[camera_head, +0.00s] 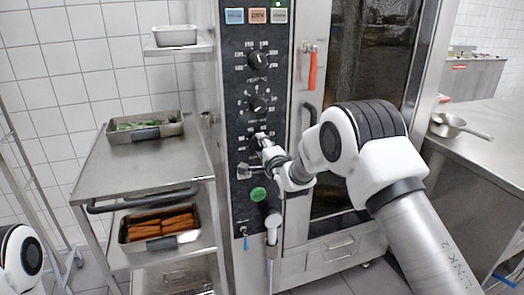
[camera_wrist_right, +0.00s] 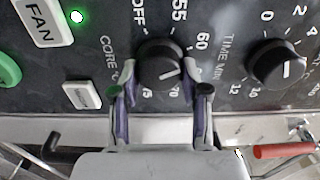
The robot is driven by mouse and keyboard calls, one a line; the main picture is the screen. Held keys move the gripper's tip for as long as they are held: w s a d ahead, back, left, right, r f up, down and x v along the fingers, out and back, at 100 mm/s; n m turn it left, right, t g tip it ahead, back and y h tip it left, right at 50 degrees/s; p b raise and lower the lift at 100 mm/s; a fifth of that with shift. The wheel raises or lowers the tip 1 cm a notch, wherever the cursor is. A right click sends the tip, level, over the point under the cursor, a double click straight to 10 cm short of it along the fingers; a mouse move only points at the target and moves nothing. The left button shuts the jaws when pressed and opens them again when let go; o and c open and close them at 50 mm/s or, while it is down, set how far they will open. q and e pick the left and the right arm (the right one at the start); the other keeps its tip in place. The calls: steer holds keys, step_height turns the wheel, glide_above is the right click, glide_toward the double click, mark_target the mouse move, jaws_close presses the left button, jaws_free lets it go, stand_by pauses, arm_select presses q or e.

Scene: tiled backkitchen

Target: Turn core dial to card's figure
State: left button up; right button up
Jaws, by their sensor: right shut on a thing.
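The core dial (camera_wrist_right: 158,66) is a round black knob with a short white mark on its face, beside the lettering "CORE". Numbers around it include OFF, 55, 60, 70 and 75. The mark slants toward the right of the wrist picture; I cannot tell which figure it meets. My right gripper (camera_wrist_right: 160,96) has one finger on each side of this knob and is shut on it. In the head view, my right gripper (camera_head: 264,146) is at the oven panel and hides most of the dial. I cannot make out a card with a figure. My left gripper is out of view.
Above are two more dials, a middle one (camera_head: 258,103) and a top one (camera_head: 258,60). A green button (camera_head: 258,194) sits below. A red-handled latch (camera_head: 312,70) is on the right. A steel trolley (camera_head: 150,170) with trays stands left, and a counter (camera_head: 480,140) right.

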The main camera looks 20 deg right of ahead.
steer(key=m+b, duration=0.1)
steer(key=m, duration=0.3)
steer(key=shift+f+m, duration=0.15)
steer(key=shift+m, duration=0.15)
steer(key=m+b, duration=0.1)
steer(key=m, duration=0.3)
steer(key=shift+a+m, duration=0.1)
steer(key=shift+m, duration=0.2)
steer(key=o, duration=1.1)
steer(key=s, duration=1.2)
steer(key=shift+d, duration=0.25)
